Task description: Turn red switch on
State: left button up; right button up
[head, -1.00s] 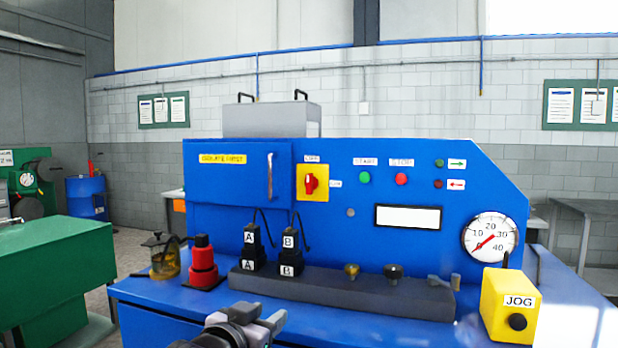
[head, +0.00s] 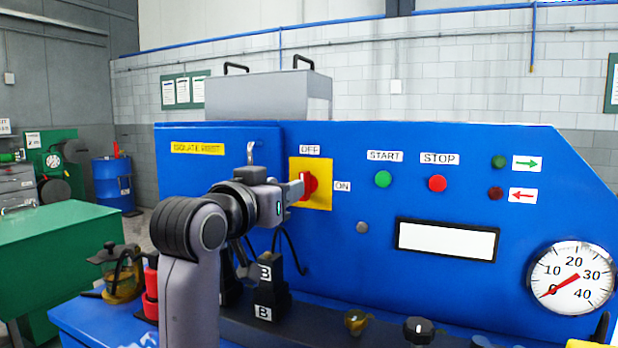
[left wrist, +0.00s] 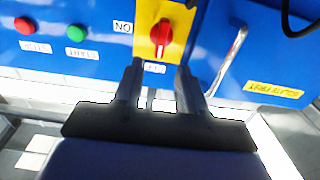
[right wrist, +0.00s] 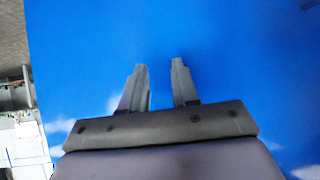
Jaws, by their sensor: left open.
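The red switch (head: 309,187) is a rotary knob on a yellow plate (head: 322,199) on the blue panel, with an OFF label above and an ON label to its right. In the left wrist view the red knob (left wrist: 162,34) lies just beyond the fingertips, its handle in line with the OFF label (left wrist: 155,68). My left gripper (head: 294,190) is at the plate and partly hides the knob in the head view. In the left wrist view it (left wrist: 160,68) is open, with nothing between the fingers. My right gripper (right wrist: 161,68) is open and empty, facing a blue surface.
A cabinet door handle (head: 250,153) stands out left of the switch. Green START (head: 383,179) and red STOP (head: 437,183) buttons are to the right. A black block marked B (head: 265,285) with a cable stands below. A gauge (head: 571,278) is at the far right.

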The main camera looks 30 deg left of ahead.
pick_arm(q)
jog(key=w+p, duration=0.1)
jog(key=w, duration=0.6)
jog(key=shift+a, duration=0.2)
jog(key=shift+s, duration=0.1)
jog(key=shift+c, duration=0.3)
grip_shut()
